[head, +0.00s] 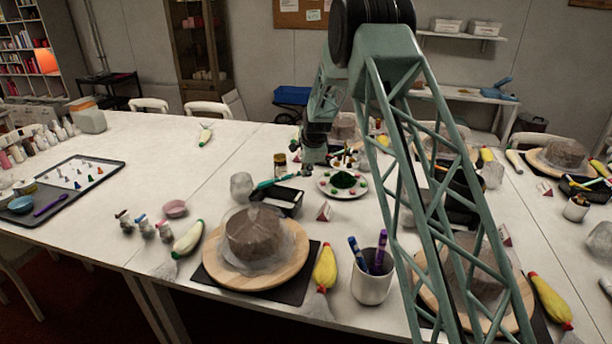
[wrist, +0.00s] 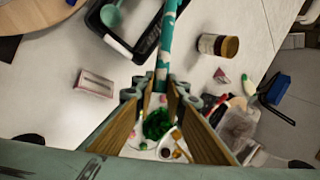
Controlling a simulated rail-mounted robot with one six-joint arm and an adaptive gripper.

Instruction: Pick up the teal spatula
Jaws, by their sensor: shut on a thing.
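The teal spatula (wrist: 168,40) shows in the wrist view as a teal and white bar that runs from between my jaws to the top edge. My gripper (wrist: 160,92) is shut on it; its wood-coloured fingers stand on either side. In the head view my gripper (head: 312,160) hangs over the table beside the black tray (head: 290,208), and a teal bar (head: 275,182) reaches left from it across the tray's far edge. The spatula's far end is out of the wrist view. I cannot tell how high it is held.
A teal spoon-like tool (wrist: 112,14) lies in the black tray. A small dark-lidded jar (wrist: 212,45) stands right of the spatula. A plate with green topping (head: 343,182) is close to my gripper. A covered cake on a wooden turntable (head: 238,277) stands in front; the left table is clearer.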

